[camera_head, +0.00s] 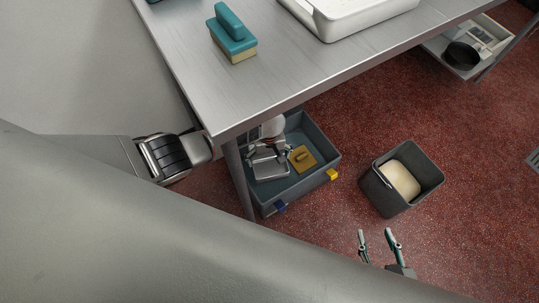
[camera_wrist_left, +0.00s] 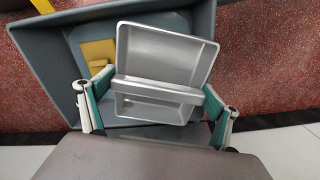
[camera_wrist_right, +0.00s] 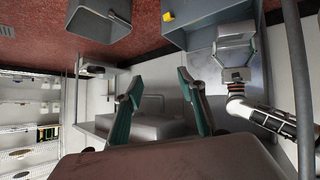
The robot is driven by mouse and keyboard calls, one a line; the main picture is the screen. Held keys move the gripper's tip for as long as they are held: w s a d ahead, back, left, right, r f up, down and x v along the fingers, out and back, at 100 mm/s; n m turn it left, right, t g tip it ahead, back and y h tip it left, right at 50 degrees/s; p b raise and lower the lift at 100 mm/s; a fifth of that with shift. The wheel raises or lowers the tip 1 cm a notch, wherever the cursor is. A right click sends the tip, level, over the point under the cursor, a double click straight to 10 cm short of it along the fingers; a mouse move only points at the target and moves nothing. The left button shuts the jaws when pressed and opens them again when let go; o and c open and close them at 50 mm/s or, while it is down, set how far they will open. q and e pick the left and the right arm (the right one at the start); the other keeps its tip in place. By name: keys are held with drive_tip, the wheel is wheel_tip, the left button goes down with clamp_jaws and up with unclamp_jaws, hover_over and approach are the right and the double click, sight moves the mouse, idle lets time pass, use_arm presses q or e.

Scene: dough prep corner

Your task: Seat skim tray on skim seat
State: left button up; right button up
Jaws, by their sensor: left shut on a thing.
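A silvery metal tray with a cross bar, apparently the skim tray (camera_head: 268,170), is at the left part of a grey-blue crate (camera_head: 322,142) on the floor under the table. My left gripper (camera_head: 267,147) is shut on it. In the left wrist view the tray (camera_wrist_left: 165,55) sits between the fingers of my left gripper (camera_wrist_left: 158,92), over the crate. I cannot tell whether the tray touches the crate floor. I cannot make out a skim seat. My right gripper (camera_head: 377,238) is open and empty; it also shows in the right wrist view (camera_wrist_right: 155,90).
An ochre block (camera_head: 302,157) with a handle lies in the crate beside the tray. A dark bin (camera_head: 385,200) with pale contents stands right of the crate. The metal table (camera_head: 270,85) overhangs the crate; a teal-handled brush (camera_head: 232,42) and white tray (camera_head: 350,22) lie on it.

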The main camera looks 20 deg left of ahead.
sight(269, 164)
use_arm(q)
drive_tip(key=shift+f, duration=0.6)
drive_tip(key=shift+f+b, duration=0.45)
drive_tip(key=shift+b, duration=0.05)
drive_tip(key=shift+f+b, duration=0.3)
drive_tip(key=shift+f, duration=0.4)
drive_tip(key=shift+f+b, duration=0.5)
drive_tip(key=shift+f, duration=0.4)
drive_tip(key=shift+f+b, duration=0.35)
drive_tip(key=shift+f, duration=0.3)
drive_tip(key=shift+s+f+b, duration=0.1)
drive_tip(key=shift+f+b, duration=0.25)
drive_tip(key=shift+f, duration=0.35)
drive_tip(key=shift+f+b, duration=0.4)
drive_tip(key=shift+f, duration=0.25)
drive_tip(key=shift+f+b, duration=0.35)
drive_tip(key=shift+f, duration=0.35)
drive_tip(key=shift+f+b, duration=1)
drive_tip(key=shift+f, duration=1.25)
drive_tip(key=shift+f+b, duration=0.25)
drive_tip(key=shift+b, duration=0.15)
use_arm(e)
drive_tip(key=w+a+r+m+t+y, duration=0.1)
drive_tip(key=w+a+r, duration=0.1)
drive_tip(key=a, duration=0.4)
drive_tip(key=shift+w+r+y, duration=0.3)
drive_tip(key=shift+r+y, duration=0.1)
drive_tip(key=shift+r, duration=0.05)
